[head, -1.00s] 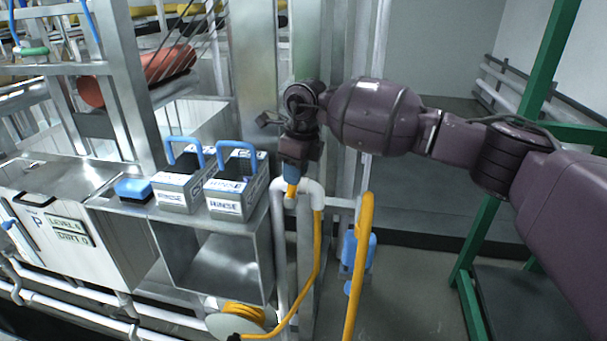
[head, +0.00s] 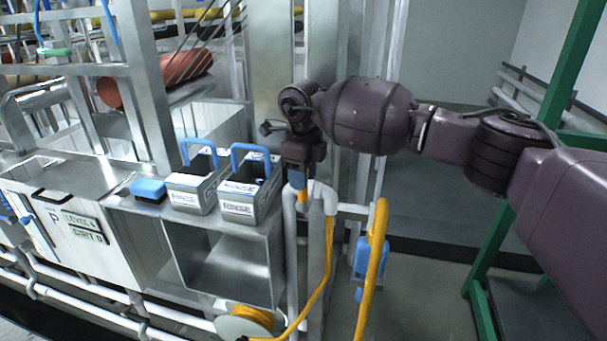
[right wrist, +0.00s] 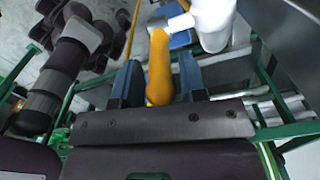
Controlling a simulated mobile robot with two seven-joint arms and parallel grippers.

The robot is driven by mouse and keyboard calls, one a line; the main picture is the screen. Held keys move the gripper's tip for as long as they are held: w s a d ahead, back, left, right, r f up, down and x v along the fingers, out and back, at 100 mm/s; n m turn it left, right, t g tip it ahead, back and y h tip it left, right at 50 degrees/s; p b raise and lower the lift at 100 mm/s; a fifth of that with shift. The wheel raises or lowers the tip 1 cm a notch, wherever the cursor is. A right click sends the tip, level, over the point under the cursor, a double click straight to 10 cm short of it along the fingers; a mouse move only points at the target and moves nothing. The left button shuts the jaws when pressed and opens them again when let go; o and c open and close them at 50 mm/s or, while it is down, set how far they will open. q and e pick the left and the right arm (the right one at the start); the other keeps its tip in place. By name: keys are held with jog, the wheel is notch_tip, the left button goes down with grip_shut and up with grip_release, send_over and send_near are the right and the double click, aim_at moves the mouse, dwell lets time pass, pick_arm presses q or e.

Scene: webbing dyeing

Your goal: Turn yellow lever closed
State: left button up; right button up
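The yellow lever (head: 303,195) sits at the top of a white pipe (head: 331,201) beside the metal counter. My right gripper (head: 299,181) reaches down over it from above. In the right wrist view the yellow lever (right wrist: 160,68) lies between the two blue fingers of my right gripper (right wrist: 161,82). In the head view the gripper hides most of the lever. My left gripper is not in view.
Two metal boxes with blue handles (head: 251,190) and a blue brush (head: 149,189) stand on the counter left of the gripper. A yellow hose (head: 327,270) hangs below the lever. A thick yellow pipe (head: 375,265) and a green frame (head: 483,300) stand to the right.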

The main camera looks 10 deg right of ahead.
jog(key=shift+o, duration=0.7)
jog(key=shift+r, duration=0.1)
notch_tip(320, 180, up, 9)
jog(key=shift+a+r+b, duration=0.15)
jog(key=shift+r+b, duration=0.05)
jog(key=shift+b, duration=0.35)
jog(key=shift+r, duration=0.65)
